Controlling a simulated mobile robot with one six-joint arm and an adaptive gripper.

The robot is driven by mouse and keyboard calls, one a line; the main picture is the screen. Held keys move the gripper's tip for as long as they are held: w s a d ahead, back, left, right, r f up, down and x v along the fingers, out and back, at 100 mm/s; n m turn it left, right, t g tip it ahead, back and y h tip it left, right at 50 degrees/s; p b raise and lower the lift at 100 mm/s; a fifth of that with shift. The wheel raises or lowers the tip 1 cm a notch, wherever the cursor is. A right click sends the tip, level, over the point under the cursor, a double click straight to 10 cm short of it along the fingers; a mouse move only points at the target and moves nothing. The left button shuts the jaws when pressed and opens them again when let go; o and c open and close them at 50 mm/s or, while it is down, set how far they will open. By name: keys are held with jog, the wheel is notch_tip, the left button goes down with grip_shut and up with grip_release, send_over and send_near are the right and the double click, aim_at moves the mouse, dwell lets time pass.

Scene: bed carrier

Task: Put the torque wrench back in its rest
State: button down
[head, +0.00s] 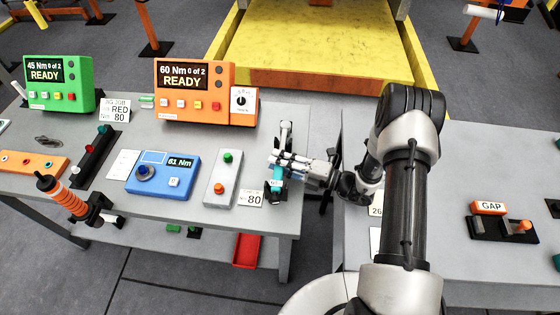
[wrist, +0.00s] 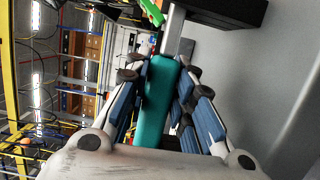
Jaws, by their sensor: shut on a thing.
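The torque wrench has a teal handle (wrist: 158,100) and a grey metal shaft (wrist: 174,32). My gripper (head: 280,168) is shut on the teal handle, with fingers on both sides of it in the wrist view. In the head view the wrench (head: 278,173) is at the right end of the left bench, its metal part pointing away toward the back. Dark holder parts show around it, and a black block (wrist: 228,10) is by the shaft in the wrist view. I cannot tell whether the wrench touches its rest, as my fingers partly cover it.
The orange READY box (head: 193,92) stands behind. A second bench (head: 470,160) with a GAP block (head: 488,208) is to the right, across a narrow gap.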

dwell(0.3)
jog(key=c, duration=1.3)
grip_release()
jog(key=shift+f, duration=0.15)
jog(key=v, duration=1.2)
jog(key=shift+s, duration=0.1)
